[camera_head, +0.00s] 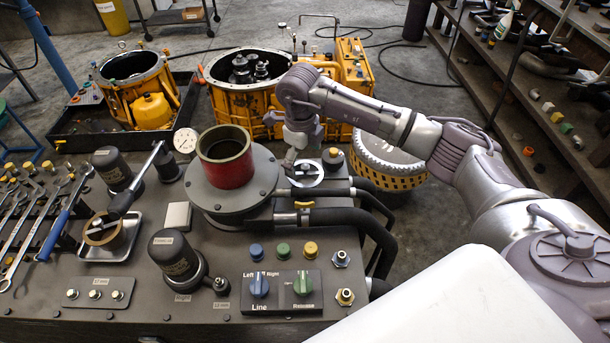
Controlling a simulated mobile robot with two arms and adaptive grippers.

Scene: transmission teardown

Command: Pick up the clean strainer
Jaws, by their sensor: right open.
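My right arm reaches in from the right, and my right gripper (290,166) points down beside the red cylinder. A small round silvery piece (309,180) lies under and beside it on the bench. I cannot tell for certain whether this piece is the clean strainer, as the gripper partly covers it. The gripper looks open, with nothing seen held between its fingers; contact with the piece is unclear. A brown ring-shaped part (103,231) lies in a metal tray (128,250) at the left. My left gripper is not in view.
A red open cylinder (226,172) stands on a round grey flange left of the gripper. Black hoses (335,217) run along the bench's right side. Wrenches (22,232) and black-capped filters (175,255) occupy the left and front. Yellow housings (240,103) stand behind.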

